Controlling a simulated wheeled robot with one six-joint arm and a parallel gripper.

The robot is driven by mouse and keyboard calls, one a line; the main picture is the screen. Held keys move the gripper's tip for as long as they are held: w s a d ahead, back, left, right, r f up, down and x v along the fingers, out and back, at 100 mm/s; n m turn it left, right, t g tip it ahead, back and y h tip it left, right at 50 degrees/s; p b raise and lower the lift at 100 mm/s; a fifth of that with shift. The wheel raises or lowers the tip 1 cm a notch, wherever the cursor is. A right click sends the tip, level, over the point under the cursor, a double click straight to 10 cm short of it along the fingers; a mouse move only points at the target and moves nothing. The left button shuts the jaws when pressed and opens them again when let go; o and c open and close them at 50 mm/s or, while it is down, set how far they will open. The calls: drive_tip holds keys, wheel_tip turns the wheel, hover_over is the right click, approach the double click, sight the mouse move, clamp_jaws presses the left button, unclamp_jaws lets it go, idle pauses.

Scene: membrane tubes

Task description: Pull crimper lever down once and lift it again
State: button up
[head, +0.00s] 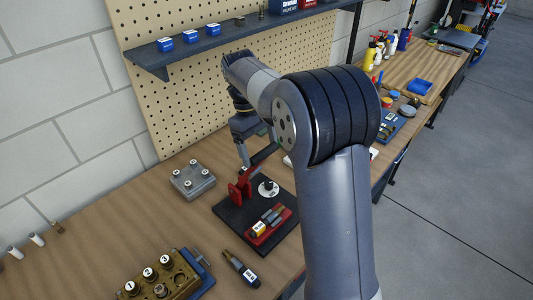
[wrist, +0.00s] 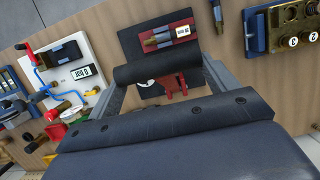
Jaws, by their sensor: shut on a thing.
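The crimper has a red body (head: 240,190) on a dark base plate (head: 229,213), with a round pale part (head: 268,189) beside it. Its lever is raised, with a dark handle (head: 265,154) at the upper end. My gripper (head: 254,138) points down at that handle. In the wrist view, the black handle (wrist: 157,66) lies across between the two grey fingers of my gripper (wrist: 160,76), which is shut on it. The red body (wrist: 172,88) shows behind the handle, partly hidden. My own arm covers much of the head view's right middle.
A red tray (head: 268,228) with small tools lies on the plate's front part. A grey block (head: 192,181) stands to the left. A brass block with numbered caps (head: 160,283) and a loose dark tool (head: 240,269) lie in front. A shelf (head: 230,35) overhangs behind.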

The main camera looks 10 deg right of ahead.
drive_tip(key=shift+w+a, duration=0.2)
drive_tip(key=shift+a, duration=0.05)
drive_tip(key=o, duration=1.3)
drive_tip(key=shift+w+a, duration=0.2)
drive_tip(key=shift+w, duration=0.05)
drive_tip(key=shift+s+d, duration=0.15)
drive_tip(key=shift+v, duration=5.45)
drive_tip(key=x, duration=1.1)
drive_tip(key=shift+d, duration=0.1)
